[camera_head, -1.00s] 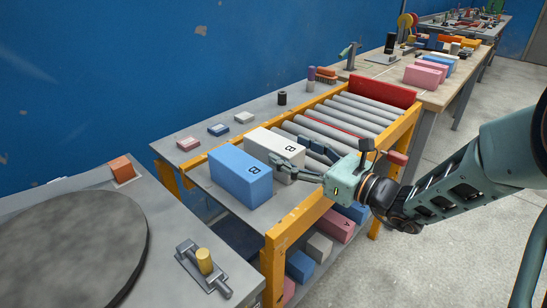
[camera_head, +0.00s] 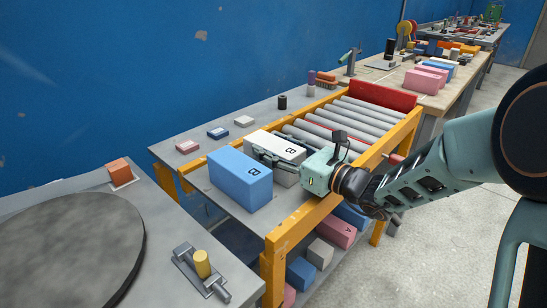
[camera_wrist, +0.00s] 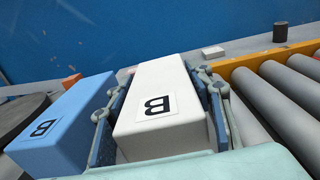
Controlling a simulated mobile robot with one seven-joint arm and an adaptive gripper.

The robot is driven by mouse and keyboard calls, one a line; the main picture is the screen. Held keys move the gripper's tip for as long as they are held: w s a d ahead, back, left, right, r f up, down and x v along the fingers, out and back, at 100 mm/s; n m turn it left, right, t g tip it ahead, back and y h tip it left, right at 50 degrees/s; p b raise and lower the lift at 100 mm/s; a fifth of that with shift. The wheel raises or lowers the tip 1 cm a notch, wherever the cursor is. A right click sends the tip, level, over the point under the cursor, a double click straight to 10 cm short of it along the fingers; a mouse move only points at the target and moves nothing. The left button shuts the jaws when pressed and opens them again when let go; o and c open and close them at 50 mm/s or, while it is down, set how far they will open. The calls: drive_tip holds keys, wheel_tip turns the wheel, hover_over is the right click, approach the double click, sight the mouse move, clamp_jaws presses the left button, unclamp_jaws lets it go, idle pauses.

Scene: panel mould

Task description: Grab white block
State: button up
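The white block (camera_head: 275,148), marked B, stands on the bench's grey top just right of the blue block (camera_head: 240,178). In the wrist view the white block (camera_wrist: 160,100) fills the space between the two fingers of my gripper (camera_wrist: 160,112). One finger is in the gap between the blue and white blocks, the other along the white block's right side. The finger pads lie very close to its sides; I see no clear grip, and the gripper looks open around it. In the head view my gripper (camera_head: 284,154) reaches in from the right, its fingers partly hidden.
The blue block (camera_wrist: 62,128) stands close left of my left finger. Rollers (camera_head: 335,125) and the yellow frame (camera_head: 300,222) border the space on the right. Small blocks lie behind, and several blocks sit on the shelf below, including a pink one (camera_head: 335,232).

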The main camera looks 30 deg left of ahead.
drive_tip(key=c, duration=1)
drive_tip(key=shift+r, duration=0.1)
clamp_jaws()
